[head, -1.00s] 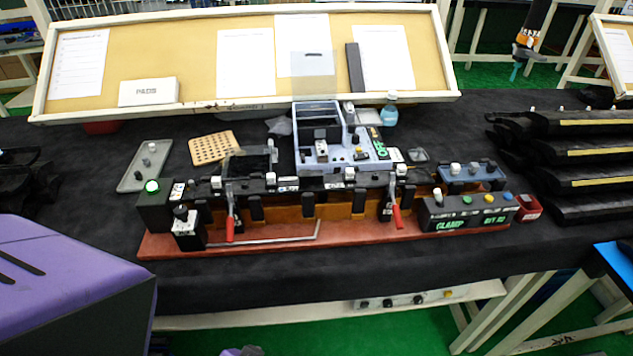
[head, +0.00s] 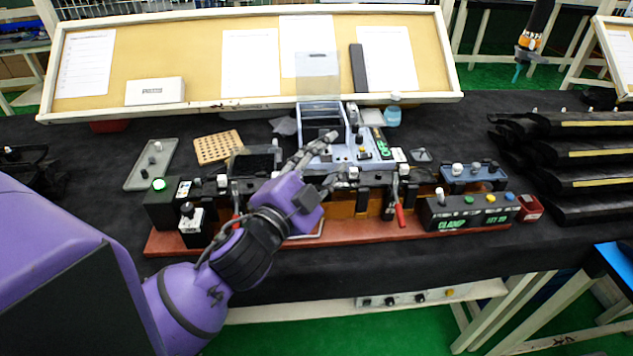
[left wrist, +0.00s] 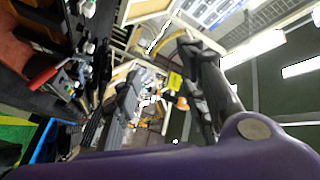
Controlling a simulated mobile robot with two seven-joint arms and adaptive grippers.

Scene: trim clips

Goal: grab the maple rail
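An orange-brown wooden bar (head: 345,208) runs along the clamp fixture behind its red-handled clamps; it is the likeliest maple rail, though I cannot be sure. My left arm partly covers it. My left gripper (head: 328,160) is over the middle of the fixture, its fingers spread and pointing toward the blue-grey parts tray. No object shows between the fingers. I cannot tell its height above the fixture. My right gripper is not in view.
The fixture's red-brown base (head: 390,232) carries a black control box (head: 465,212) at right. The blue-grey tray (head: 345,155) stands behind. Black racks with yellowish strips (head: 590,154) are at right. A pinboard (head: 205,60) closes the back. The dark front cloth is clear.

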